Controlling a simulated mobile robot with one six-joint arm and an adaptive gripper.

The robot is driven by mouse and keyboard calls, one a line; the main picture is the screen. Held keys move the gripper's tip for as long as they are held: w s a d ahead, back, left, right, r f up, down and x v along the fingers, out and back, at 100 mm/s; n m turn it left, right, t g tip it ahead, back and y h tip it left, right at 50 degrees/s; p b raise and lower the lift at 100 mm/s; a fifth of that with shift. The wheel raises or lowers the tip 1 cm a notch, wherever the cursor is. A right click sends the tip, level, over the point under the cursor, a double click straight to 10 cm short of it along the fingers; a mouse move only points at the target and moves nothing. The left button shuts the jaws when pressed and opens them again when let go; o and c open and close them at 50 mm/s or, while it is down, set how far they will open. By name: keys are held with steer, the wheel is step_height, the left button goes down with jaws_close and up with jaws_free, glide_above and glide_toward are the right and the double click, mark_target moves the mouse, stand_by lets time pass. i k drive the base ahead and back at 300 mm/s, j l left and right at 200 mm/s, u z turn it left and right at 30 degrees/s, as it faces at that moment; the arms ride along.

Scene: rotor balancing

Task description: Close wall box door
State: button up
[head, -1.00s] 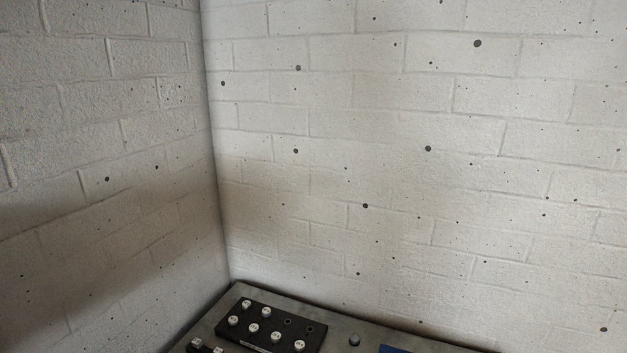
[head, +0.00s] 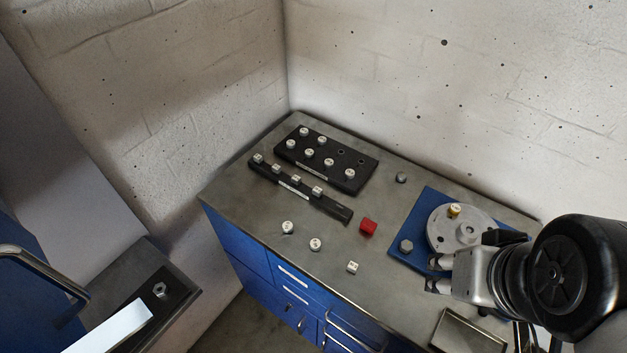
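No wall box or door of one can be made out for certain. At the far left, a blue panel with a curved metal handle (head: 45,268) is cut off by the picture edge; I cannot tell whether it belongs to the wall box. My gripper (head: 436,274) is at the right, over the workbench beside the blue plate (head: 432,206) with the grey rotor disc (head: 443,232). Its two fingertips stand apart with nothing seen between them. It is far from the blue panel.
A side surface (head: 187,290) carries a hex nut (head: 160,290). Open floor shows between.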

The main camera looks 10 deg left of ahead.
mark_target(37, 315)
steer(key=u, duration=2.55)
steer(key=k+j+z, duration=0.1)
steer(key=j, duration=0.25)
steer(key=k+j+z, duration=0.1)
steer(key=j, duration=0.2)
steer(key=k+j+z, duration=0.25)
steer(key=j+u, duration=0.1)
steer(key=j, duration=0.2)
steer(key=k, duration=0.05)
